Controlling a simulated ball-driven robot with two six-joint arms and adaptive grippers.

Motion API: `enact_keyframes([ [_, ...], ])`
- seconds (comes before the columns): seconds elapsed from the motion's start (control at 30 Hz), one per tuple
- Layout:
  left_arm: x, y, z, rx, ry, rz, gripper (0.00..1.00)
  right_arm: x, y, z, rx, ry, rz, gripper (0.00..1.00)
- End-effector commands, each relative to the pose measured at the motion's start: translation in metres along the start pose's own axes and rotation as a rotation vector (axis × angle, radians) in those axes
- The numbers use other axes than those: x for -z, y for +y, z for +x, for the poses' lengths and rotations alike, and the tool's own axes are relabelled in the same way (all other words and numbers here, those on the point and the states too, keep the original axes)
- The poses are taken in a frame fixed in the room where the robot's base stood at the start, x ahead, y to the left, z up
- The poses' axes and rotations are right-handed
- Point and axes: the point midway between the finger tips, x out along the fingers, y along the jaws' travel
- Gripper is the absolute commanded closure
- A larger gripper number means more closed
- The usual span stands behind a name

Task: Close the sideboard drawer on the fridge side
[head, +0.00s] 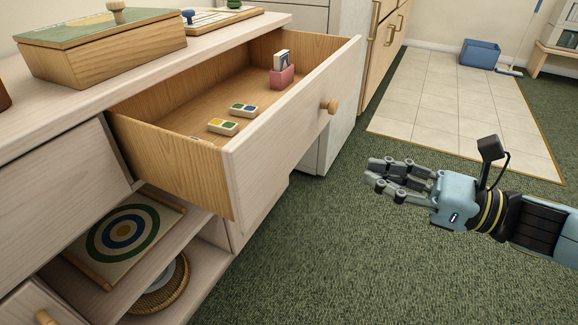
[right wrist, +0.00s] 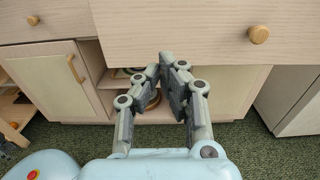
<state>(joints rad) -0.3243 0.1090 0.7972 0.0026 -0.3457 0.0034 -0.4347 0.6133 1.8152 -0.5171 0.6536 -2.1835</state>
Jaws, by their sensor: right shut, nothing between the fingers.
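The sideboard (head: 65,175) runs along the left of the head view. Its far drawer (head: 290,120) is pulled well out, with a round wooden knob (head: 328,106) on its pale front. Inside lie small coloured tiles (head: 223,126) and a pink card holder (head: 282,77). My right gripper (head: 374,172) is shut and empty, in the air to the right of the drawer front and apart from it. In the right wrist view the fingers (right wrist: 170,62) point toward the drawer front (right wrist: 180,30), left of and below the knob (right wrist: 258,36).
A wooden box (head: 100,55) and a game board stand on the sideboard top. The open shelf below holds a target board (head: 125,232) and a basket (head: 165,285). A blue bin (head: 480,53) stands on the far tiles. The green carpet (head: 400,265) is clear.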

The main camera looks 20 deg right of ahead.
Motion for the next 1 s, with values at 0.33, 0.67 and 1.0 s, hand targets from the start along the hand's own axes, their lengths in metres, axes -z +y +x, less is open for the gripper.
enact_keyframes([
  [0.33, 0.004, -0.003, 0.012, 0.005, -0.006, 0.004, 0.6, 0.004, 0.0, 0.044, 0.003, -0.004, 0.002, 1.0],
  [0.67, 0.005, -0.004, 0.012, 0.007, -0.006, 0.004, 0.6, 0.001, -0.001, 0.111, 0.005, -0.004, 0.006, 1.0],
  [1.0, 0.005, -0.004, 0.011, 0.007, -0.006, 0.005, 0.6, 0.003, -0.001, 0.139, 0.004, 0.003, 0.005, 1.0],
])
